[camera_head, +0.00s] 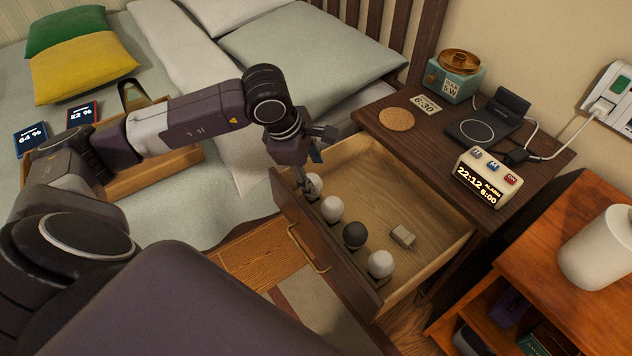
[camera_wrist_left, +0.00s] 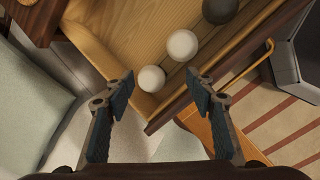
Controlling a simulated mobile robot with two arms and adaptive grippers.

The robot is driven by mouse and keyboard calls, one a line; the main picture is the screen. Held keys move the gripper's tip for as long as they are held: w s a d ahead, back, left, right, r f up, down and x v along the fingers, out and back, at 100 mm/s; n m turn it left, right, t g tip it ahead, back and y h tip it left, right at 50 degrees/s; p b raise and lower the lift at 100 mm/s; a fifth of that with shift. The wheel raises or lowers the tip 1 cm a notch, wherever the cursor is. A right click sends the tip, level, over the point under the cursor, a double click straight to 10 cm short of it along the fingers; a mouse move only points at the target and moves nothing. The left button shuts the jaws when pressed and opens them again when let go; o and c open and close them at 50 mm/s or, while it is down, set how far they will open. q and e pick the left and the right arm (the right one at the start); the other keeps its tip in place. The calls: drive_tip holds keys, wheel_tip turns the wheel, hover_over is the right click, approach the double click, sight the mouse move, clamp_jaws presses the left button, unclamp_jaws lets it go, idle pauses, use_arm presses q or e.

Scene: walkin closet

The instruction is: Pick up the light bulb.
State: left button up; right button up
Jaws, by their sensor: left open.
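The open drawer (camera_head: 440,262) holds three white light bulbs and one dark one in a row along its front panel. The white bulb at the far end (camera_head: 313,184) is partly hidden by my left gripper (camera_head: 308,168). Nearer come another white bulb (camera_head: 332,208), the dark bulb (camera_head: 354,235) and the last white bulb (camera_head: 381,264). In the left wrist view, the end white bulb (camera_wrist_left: 151,79) appears between the open, empty fingers of my left gripper (camera_wrist_left: 160,76). The second white bulb (camera_wrist_left: 182,45) and the dark bulb (camera_wrist_left: 220,8) lie beyond. My right gripper is not in view.
A small pale box (camera_head: 403,237) lies in the drawer. The nightstand top (camera_head: 420,150) carries an alarm clock (camera_head: 487,178), a charger (camera_head: 478,130), a cork coaster (camera_head: 397,119) and a teal object (camera_head: 452,80). The bed (camera_head: 225,190) is beside the drawer.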

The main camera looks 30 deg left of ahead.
use_arm(q)
drive_tip(key=shift+y, duration=0.5)
drive_tip(key=f, duration=0.2)
drive_tip(key=w+a+f, duration=0.1)
drive_tip(key=w+a+f+b, duration=0.1)
drive_tip(key=f, duration=0.1)
drive_tip(key=shift+w+a+f, duration=0.1)
drive_tip(key=shift+a+f, duration=0.15)
drive_tip(key=shift+f, duration=0.1)
drive_tip(key=shift+a+b+x, duration=0.2)
drive_tip(key=shift+x, duration=1.25)
drive_tip(key=shift+a+b+x, duration=0.2)
drive_tip(key=shift+x, duration=1.2)
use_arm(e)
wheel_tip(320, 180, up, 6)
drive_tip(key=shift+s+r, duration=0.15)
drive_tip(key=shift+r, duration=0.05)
use_arm(q)
drive_tip(key=shift+c, duration=0.6)
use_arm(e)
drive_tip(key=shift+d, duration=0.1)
use_arm(q)
drive_tip(key=c, duration=0.7)
